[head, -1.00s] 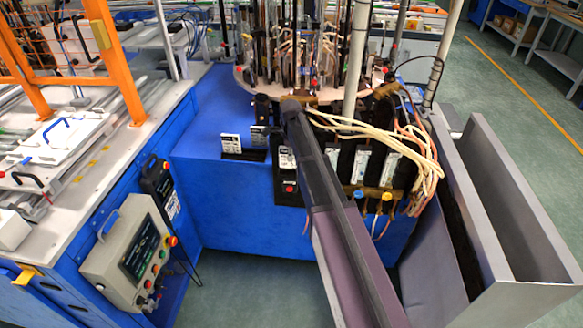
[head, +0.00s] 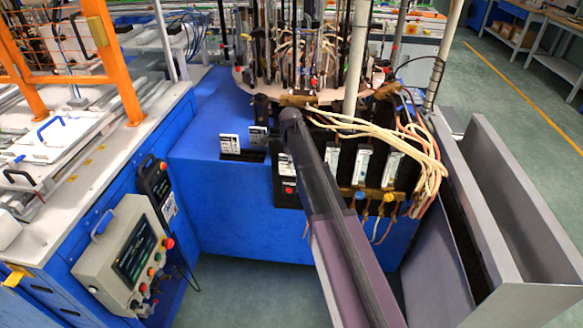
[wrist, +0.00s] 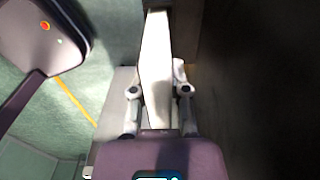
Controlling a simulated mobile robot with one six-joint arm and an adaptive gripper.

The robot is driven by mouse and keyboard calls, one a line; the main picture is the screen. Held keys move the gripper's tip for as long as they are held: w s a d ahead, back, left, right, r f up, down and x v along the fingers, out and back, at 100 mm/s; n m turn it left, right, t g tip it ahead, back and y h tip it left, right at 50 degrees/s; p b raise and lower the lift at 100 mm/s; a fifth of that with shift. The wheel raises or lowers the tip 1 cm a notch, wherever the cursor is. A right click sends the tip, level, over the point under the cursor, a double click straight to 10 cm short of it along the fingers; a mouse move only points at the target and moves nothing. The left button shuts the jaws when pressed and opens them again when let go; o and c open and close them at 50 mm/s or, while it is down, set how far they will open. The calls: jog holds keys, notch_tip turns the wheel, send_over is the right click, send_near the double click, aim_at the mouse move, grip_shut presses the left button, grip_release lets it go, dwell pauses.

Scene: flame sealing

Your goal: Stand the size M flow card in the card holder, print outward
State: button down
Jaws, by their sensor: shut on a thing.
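My gripper (wrist: 158,92) is shut in the wrist view on a pale, flat piece (wrist: 156,60), which sticks out beyond the fingertips. It looks like the flow card seen nearly edge-on; its print and size mark cannot be read. In the head view my arm hides the gripper and the held piece. A low black card holder (head: 241,156) sits on the blue machine top.
The blue top (head: 205,125) is clear around the holder's left side. A rotary table (head: 330,95) with upright rods, pale hoses (head: 400,132) and a grey post (head: 355,60) crowd behind and right. A grey trough (head: 500,200) stands right, a control box (head: 130,255) lower left.

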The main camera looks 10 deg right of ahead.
jog(key=shift+f, duration=0.15)
jog(key=shift+f, duration=0.15)
jog(key=c, duration=0.6)
grip_release()
notch_tip(320, 180, up, 12)
jog(key=p, duration=1.2)
jog(key=shift+r, duration=0.2)
dwell(0.4)
